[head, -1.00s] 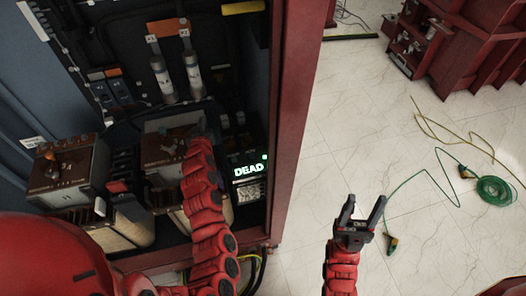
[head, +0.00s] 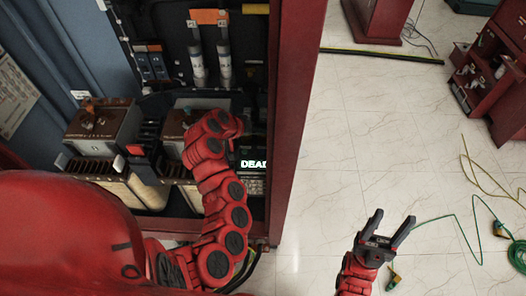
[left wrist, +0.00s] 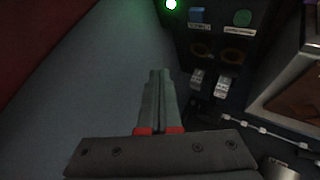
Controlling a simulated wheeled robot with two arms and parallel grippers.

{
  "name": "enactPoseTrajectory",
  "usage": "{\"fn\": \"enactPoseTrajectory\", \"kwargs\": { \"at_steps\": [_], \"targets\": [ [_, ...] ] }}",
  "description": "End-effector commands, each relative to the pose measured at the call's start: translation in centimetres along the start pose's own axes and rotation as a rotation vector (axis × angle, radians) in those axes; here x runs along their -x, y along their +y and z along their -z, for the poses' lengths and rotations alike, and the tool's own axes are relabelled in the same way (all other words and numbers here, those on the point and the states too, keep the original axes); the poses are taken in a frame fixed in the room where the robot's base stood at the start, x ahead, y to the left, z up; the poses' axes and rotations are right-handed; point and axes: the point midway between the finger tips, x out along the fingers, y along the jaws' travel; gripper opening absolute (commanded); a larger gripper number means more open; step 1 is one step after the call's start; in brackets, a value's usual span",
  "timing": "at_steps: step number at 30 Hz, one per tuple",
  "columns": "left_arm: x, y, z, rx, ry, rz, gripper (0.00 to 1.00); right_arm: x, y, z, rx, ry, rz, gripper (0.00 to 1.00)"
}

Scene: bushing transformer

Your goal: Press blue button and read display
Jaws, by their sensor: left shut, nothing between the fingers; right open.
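The display (head: 253,164) glows with the letters "DEAD" low in the cabinet, beside my left forearm; its right end is cut off by the red door frame. In the left wrist view a small blue button (left wrist: 197,15) sits on a dark panel, with a round green button (left wrist: 242,18) to its right. My left gripper (left wrist: 158,72) is shut and empty, below and left of the blue button and apart from it in that picture. In the head view its fingers are hidden behind my arm. My right gripper (head: 387,222) is open and empty above the floor.
A lit green lamp (left wrist: 171,4) is left of the blue button. The red cabinet frame (head: 291,110) stands right of my left arm. Transformer blocks (head: 102,122) and fuses (head: 224,55) fill the cabinet.

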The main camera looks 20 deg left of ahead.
Motion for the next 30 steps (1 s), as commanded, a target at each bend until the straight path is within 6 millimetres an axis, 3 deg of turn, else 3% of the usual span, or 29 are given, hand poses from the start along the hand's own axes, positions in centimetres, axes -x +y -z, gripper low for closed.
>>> {"fn": "enactPoseTrajectory", "kwargs": {
  "at_steps": [11,22,24,30],
  "targets": [
    [-0.9,-0.7,-0.7,0.002,0.000,0.000,0.00,0.5,0.0,-0.1,0.000,0.000,0.000,0.57],
    [-4.4,-3.3,-3.4,0.006,-0.001,0.000,0.00,2.2,-0.1,-0.4,0.000,0.000,0.000,0.57],
    [-5.4,-3.9,-4.0,0.002,-0.001,0.000,0.00,3.4,-0.2,-0.6,0.000,0.000,0.000,0.57],
    [-6.2,-4.5,-4.5,0.000,0.001,0.000,0.00,4.5,-0.2,-0.8,0.000,0.000,0.000,0.57]
  ]
}}
